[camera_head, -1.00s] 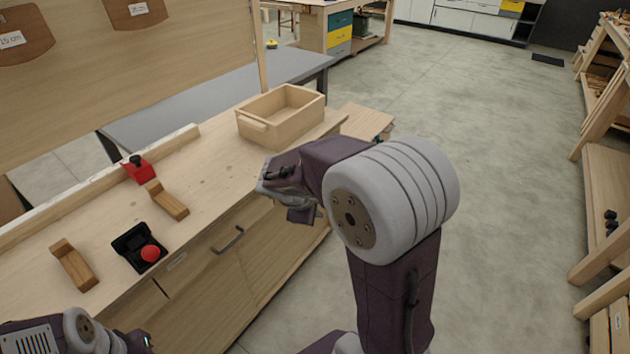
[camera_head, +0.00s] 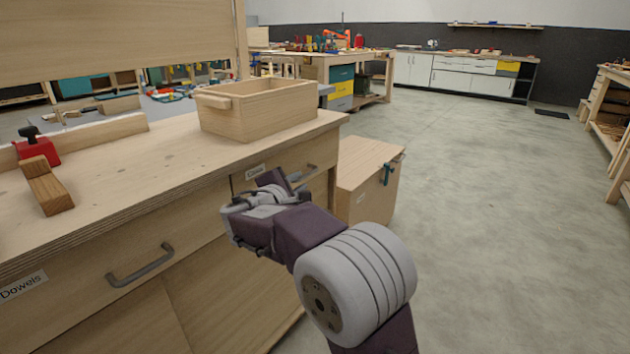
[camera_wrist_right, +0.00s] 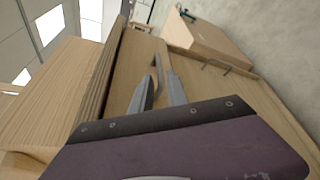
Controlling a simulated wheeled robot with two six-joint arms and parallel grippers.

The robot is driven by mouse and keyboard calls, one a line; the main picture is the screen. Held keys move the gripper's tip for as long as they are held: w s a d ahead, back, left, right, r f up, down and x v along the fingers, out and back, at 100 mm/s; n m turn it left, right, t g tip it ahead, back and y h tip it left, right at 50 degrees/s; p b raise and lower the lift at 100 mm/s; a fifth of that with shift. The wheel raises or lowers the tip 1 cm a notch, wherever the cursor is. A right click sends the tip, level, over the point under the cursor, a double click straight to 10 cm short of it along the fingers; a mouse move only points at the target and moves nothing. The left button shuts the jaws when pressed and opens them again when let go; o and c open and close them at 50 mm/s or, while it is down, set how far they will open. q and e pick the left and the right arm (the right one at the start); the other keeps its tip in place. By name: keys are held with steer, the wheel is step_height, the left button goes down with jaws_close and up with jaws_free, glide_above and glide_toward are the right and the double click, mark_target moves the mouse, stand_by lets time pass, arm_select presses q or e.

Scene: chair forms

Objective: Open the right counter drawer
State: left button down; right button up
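The right counter drawer (camera_head: 322,155) is at the far right end of the counter front and looks closed. A small label (camera_head: 255,172) sits on its front. Its grey bar handle (camera_head: 308,174) is partly hidden behind my right gripper (camera_head: 268,192). In the right wrist view the handle (camera_wrist_right: 163,62) shows just ahead of and between the two spread fingers of the gripper (camera_wrist_right: 160,90). The gripper is open; I cannot tell whether a finger touches the handle. My left gripper is out of view.
The "Dowels" drawer with its handle (camera_head: 140,266) is to the left. An open wooden box (camera_head: 258,108) stands on the counter (camera_head: 150,165) above. A wooden chest (camera_head: 365,180) with a clamp stands beyond the counter's end. The floor at right is clear.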

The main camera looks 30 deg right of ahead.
mark_target(305, 177)
steer(key=shift+r, duration=0.15)
steer(key=b+x, duration=0.2)
steer(key=x, duration=0.6)
steer(key=shift+w+d, duration=0.2)
steer(key=shift+d, duration=0.1)
steer(key=shift+c, duration=0.3)
jaws_close()
steer(key=shift+f, duration=0.2)
stand_by(0.4)
